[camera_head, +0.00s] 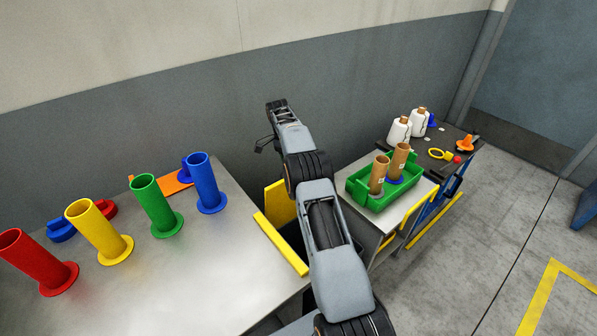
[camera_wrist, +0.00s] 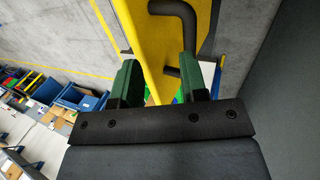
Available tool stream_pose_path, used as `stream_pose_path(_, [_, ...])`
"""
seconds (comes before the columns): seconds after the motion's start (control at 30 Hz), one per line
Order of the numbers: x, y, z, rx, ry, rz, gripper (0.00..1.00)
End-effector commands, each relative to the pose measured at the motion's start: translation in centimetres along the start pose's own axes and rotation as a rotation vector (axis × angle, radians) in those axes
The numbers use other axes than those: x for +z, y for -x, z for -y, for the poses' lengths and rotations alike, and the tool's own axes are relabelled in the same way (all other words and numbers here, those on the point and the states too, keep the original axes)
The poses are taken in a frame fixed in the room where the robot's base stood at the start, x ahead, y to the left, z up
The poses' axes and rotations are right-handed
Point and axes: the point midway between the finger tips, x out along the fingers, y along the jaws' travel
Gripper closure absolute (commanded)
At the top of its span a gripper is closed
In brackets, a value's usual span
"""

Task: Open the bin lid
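The bin's yellow lid (camera_head: 279,203) stands raised behind the yellow front rim (camera_head: 281,244), with a dark opening between them; my arm hides its right part. In the wrist view the lid (camera_wrist: 145,30) is seen steeply, with a black bar handle (camera_wrist: 178,14) on it. My gripper (camera_wrist: 158,68) is open, its two green-padded fingers apart and the lid showing in the gap. The handle lies around and just beyond the fingertips; I cannot tell whether they touch. In the head view my gripper (camera_head: 264,144) is above and behind the lid, near the wall.
A metal table (camera_head: 215,262) with red, yellow, green and blue holders stands left of the bin. To the right, a green crate (camera_head: 373,202) holds brown tubes. A dark table (camera_head: 420,156) beyond carries white bobbins. The grey wall is close behind my gripper.

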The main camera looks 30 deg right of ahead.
Motion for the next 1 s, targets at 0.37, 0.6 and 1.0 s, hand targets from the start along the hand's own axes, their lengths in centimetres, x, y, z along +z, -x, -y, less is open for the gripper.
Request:
stream_pose_path(0.37, [2.1,2.7,-5.9,-0.002,0.0,-0.001,0.6])
stream_pose_path(0.6, [3.6,3.1,-9.6,-0.002,0.0,-0.001,0.6])
stream_pose_path(1.0, [5.0,3.5,-12.8,-0.001,0.0,0.0,0.6])
